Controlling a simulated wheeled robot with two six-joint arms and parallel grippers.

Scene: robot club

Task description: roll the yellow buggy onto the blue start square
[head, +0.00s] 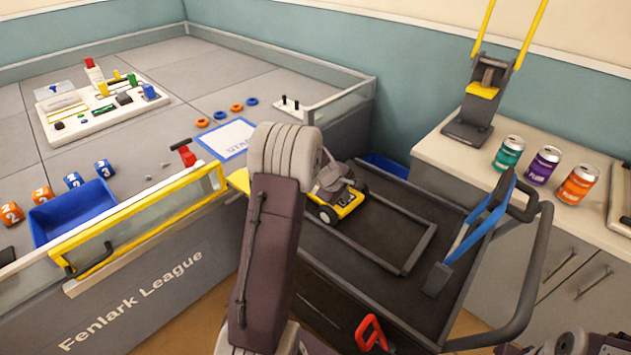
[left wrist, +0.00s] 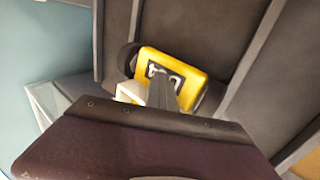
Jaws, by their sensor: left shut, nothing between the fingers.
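The yellow buggy (head: 349,207), with dark wheels, is on the dark top of the cart, at the left end of a raised rail frame. My left arm hides part of it. My left gripper (head: 332,178) is shut and empty, right at the buggy; I cannot tell whether it touches. In the left wrist view the buggy's yellow body (left wrist: 185,68) shows behind the closed fingers (left wrist: 162,92). The start square (head: 227,138), white with a blue border and lettering, lies on the grey arena floor left of my arm. My right gripper is not in view.
A yellow plate (head: 239,180) shows at the arena edge beside my arm. A yellow-framed clear gate (head: 140,222) runs along the arena front. The cart (head: 400,215) carries a blue-handled tool (head: 470,235). Several cans stand on the right counter (head: 440,150). Orange and blue rings (head: 237,108) lie behind the square.

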